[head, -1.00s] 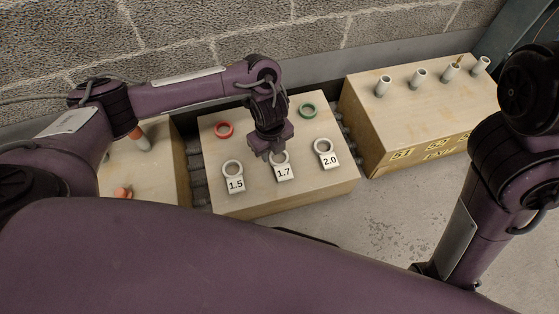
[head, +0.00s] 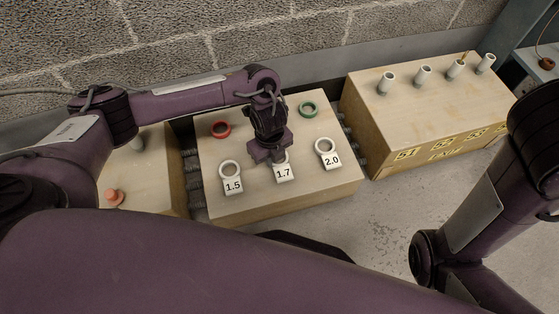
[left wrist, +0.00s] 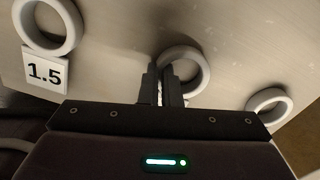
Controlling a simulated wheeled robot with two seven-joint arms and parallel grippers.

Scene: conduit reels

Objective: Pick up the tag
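Three white ring tags with number plates lie on the middle pale box: tag 1.5 (head: 232,186), tag 1.7 (head: 284,174) and tag 2.0 (head: 330,161). My left gripper (head: 278,158) points down at the ring of tag 1.7 and hides part of it. In the left wrist view, the two dark fingers (left wrist: 161,84) are close together, with a thin white strip between them, over the left side of the 1.7 ring (left wrist: 203,74). Whether they grip it is unclear. Tag 1.5 (left wrist: 44,74) lies clear at the left. My right gripper is out of view.
A box with upright pipe stubs (head: 375,135) stands to the right. Another box (head: 150,190) stands to the left. A block wall is behind.

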